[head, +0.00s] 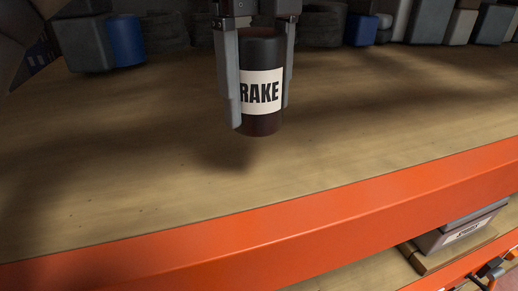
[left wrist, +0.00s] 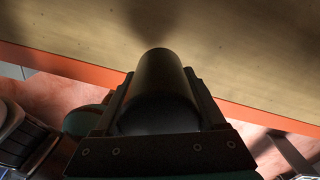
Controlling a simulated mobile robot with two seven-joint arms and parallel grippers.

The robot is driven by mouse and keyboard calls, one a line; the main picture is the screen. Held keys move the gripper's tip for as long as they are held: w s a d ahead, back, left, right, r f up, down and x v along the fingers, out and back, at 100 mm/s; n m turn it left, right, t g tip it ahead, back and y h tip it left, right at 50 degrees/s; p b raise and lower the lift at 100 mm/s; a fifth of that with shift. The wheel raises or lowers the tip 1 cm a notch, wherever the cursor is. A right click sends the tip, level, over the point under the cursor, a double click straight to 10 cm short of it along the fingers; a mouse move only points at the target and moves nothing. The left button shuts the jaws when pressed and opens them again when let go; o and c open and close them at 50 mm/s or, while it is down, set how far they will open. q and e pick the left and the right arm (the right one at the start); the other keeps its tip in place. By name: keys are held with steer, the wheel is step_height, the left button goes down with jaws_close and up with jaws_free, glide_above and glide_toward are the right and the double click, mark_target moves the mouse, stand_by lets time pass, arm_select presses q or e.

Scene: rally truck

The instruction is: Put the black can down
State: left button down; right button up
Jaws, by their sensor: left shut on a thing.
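The black can (head: 262,62) is upright, with a white label on which "RAKE" can be read. My left gripper (head: 259,112) is shut on it, one finger on each side. The can is over the wooden shelf (head: 330,145), with a dark shadow on the wood below and left of it. I cannot tell for sure whether its base touches the wood. In the left wrist view the can (left wrist: 158,85) lies between the two fingers (left wrist: 160,88), its far end toward the wood. My right gripper is not in view.
An orange beam (head: 300,222) forms the shelf's front edge. A blue can (head: 126,40) and dark boxes stand at the back left. Dark tyre-like shapes and several boxes (head: 460,25) line the back. A grey box (head: 462,232) sits on a lower level at right. The wood around the can is clear.

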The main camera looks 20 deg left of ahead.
mark_target(258, 31)
arm_select(q)
steer(key=shift+f, duration=3.45)
steer(key=shift+f, duration=0.1)
jaws_free()
step_height(258, 31, up, 12)
steer(key=shift+r+p, duration=0.1)
steer(key=shift+p, duration=0.3)
